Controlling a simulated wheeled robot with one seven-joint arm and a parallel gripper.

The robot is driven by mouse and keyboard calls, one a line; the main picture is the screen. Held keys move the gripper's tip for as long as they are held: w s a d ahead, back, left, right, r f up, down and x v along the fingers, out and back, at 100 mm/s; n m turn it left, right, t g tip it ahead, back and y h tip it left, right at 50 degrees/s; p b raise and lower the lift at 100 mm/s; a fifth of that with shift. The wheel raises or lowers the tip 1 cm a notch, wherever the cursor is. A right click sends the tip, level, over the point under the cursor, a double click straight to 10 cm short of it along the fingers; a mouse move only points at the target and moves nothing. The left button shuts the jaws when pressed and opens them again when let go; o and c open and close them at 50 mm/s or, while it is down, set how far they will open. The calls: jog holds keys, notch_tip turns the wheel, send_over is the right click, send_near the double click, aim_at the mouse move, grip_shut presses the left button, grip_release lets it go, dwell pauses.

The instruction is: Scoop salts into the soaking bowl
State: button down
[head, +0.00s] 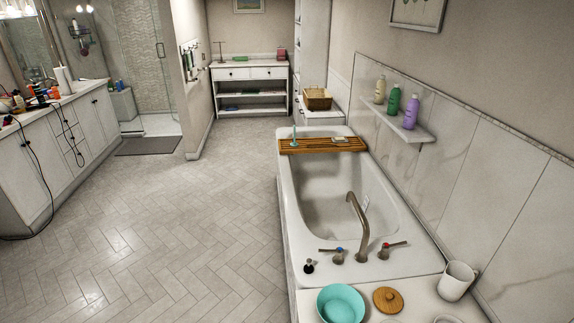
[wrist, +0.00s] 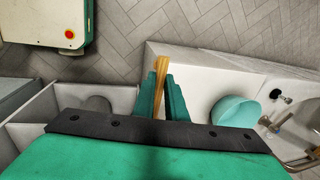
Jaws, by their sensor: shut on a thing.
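My gripper (wrist: 161,82) shows in the wrist view, its green fingers shut on a slim wooden tool (wrist: 161,66), probably the scoop. Only a narrow length of the tool shows beyond the fingers, so I cannot tell whether it carries salts. The turquoise soaking bowl (wrist: 235,110) is to the right of the fingers in the wrist view. It also stands on the white ledge at the near end of the tub in the head view (head: 341,303), to the left of a round wooden lid (head: 387,299). A white jar (head: 447,319) is cut off at the bottom edge. No salts are visible.
A white cup (head: 457,280) stands on the ledge near the wall. The bathtub (head: 288,215) with its tall faucet (head: 358,228) lies beyond the ledge. In the wrist view, an open white compartment (wrist: 32,108) is on the left. The tiled floor (head: 180,220) is clear.

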jog(key=w+a+f+n+g+y, duration=0.1)
jog(key=w+a+f+n, duration=0.3)
jog(key=w+n, duration=0.3)
jog(key=w+a+f+n+g+y, duration=0.1)
jog(key=w+a+f+n, duration=0.3)
jog(key=w+f+n, duration=0.3)
jog(key=shift+w+n, duration=0.8)
jog(key=shift+n, duration=0.9)
jog(key=shift+a, duration=0.1)
